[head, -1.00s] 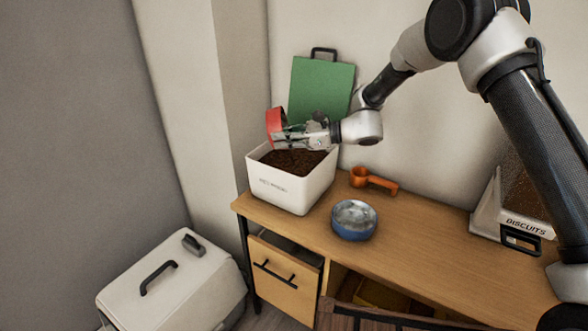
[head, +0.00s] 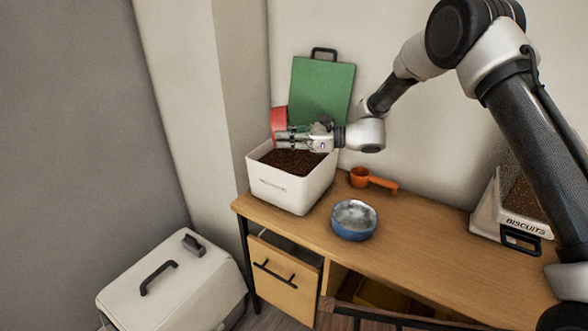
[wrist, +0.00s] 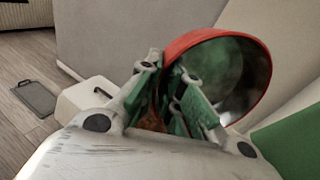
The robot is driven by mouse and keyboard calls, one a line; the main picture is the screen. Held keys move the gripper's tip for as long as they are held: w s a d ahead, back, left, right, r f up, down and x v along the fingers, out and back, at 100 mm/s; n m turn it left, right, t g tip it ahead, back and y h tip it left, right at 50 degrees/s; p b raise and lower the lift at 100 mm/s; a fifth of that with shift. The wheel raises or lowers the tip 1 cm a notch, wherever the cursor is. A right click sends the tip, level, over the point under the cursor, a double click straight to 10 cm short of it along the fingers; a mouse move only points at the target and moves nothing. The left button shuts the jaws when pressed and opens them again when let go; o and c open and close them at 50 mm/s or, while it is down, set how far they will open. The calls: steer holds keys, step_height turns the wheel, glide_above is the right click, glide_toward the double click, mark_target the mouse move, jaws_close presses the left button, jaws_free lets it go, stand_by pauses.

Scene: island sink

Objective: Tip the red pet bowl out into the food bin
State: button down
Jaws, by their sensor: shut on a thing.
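The red pet bowl (head: 280,121) is tipped on its side above the back left part of the food bin. My gripper (head: 284,140) is shut on the bowl's rim and reaches in from the right over the bin. In the wrist view the red bowl (wrist: 262,66) stands on edge, its shiny inside facing the camera and looking empty of food. The gripper fingers (wrist: 178,95) pinch its near left side. The food bin (head: 288,190) is a white open box on the desk's left end, with brown kibble inside. Brown kibble also shows between the fingers in the wrist view.
A green board (head: 322,88) with a handle leans on the wall behind the bin. A blue bowl (head: 354,232), an orange scoop (head: 372,180) and a biscuit container (head: 510,213) stand on the desk (head: 430,245). A white lidded box (head: 175,285) stands on the floor.

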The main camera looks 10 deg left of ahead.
steer(key=shift+w+d+r+y, duration=0.15)
steer(key=shift+d+y, duration=0.5)
steer(key=shift+y, duration=0.65)
stand_by(0.8)
steer(key=shift+d+r+m+y, duration=0.3)
steer(key=shift+d+r+y, duration=0.15)
steer(key=shift+r+y, duration=0.35)
stand_by(0.5)
steer(key=shift+w+d+r+y, duration=0.1)
steer(key=shift+d+r+y, duration=0.1)
steer(key=shift+r+y, duration=0.35)
steer(key=shift+w+d+r+y, duration=0.1)
steer(key=shift+d+r+y, duration=0.2)
steer(key=shift+r, duration=0.4)
steer(key=shift+w+d+r+m+y, duration=0.1)
steer(key=shift+d+r+m+y, duration=0.2)
steer(key=shift+r+y, duration=0.45)
steer(key=shift+w+d+r+m+y, duration=0.1)
steer(key=shift+d+r+m+y, duration=0.2)
steer(key=shift+y, duration=0.7)
stand_by(1.6)
